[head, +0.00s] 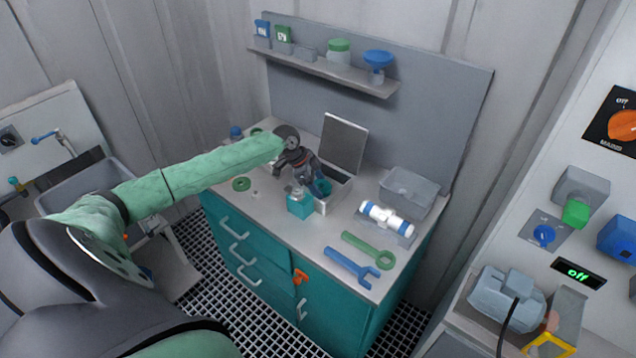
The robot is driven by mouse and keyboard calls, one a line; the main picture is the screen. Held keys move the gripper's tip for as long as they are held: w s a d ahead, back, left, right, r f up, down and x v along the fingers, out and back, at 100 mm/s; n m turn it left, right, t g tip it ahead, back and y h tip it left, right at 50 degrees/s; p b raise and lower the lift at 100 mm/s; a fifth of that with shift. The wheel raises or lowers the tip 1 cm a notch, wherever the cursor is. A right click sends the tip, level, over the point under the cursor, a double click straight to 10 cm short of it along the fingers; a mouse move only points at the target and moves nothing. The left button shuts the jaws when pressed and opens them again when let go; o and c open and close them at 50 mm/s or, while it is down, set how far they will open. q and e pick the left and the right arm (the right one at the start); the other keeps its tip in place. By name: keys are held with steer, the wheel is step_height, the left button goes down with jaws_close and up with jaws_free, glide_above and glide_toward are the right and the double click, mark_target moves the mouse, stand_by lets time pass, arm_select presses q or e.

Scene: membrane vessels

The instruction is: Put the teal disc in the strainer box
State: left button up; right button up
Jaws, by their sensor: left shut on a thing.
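My left gripper (314,178) reaches over the counter from the left and is shut on the teal disc (322,187). The disc is small, dark teal and partly hidden by the fingers. It is at the open grey-white strainer box (338,197), over its left part. I cannot tell whether the disc touches the box's inside. The box's grey lid (343,145) stands raised at its back. My right gripper is not in view.
A teal container (300,206) stands just left of the box. To the right are a grey bin (407,190), a white-and-blue cylinder (387,217), a green wrench (368,249) and a blue wrench (351,266). A green ring (241,184) lies left. A shelf (322,70) hangs above.

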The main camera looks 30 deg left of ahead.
arm_select(q)
steer(key=o, duration=0.7)
steer(key=shift+f, duration=0.1)
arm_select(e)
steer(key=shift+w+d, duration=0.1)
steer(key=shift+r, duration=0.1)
arm_select(q)
steer(key=shift+s+a+r+b, duration=0.1)
steer(key=shift+a+r+b, duration=0.15)
steer(key=shift+r, duration=0.2)
steer(key=shift+b+v, duration=1.85)
steer(key=shift+v, duration=3.75)
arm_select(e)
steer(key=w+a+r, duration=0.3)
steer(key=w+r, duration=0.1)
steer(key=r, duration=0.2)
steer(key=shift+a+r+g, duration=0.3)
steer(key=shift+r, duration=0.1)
arm_select(q)
steer(key=shift+d, duration=0.15)
steer(key=shift+r, duration=0.1)
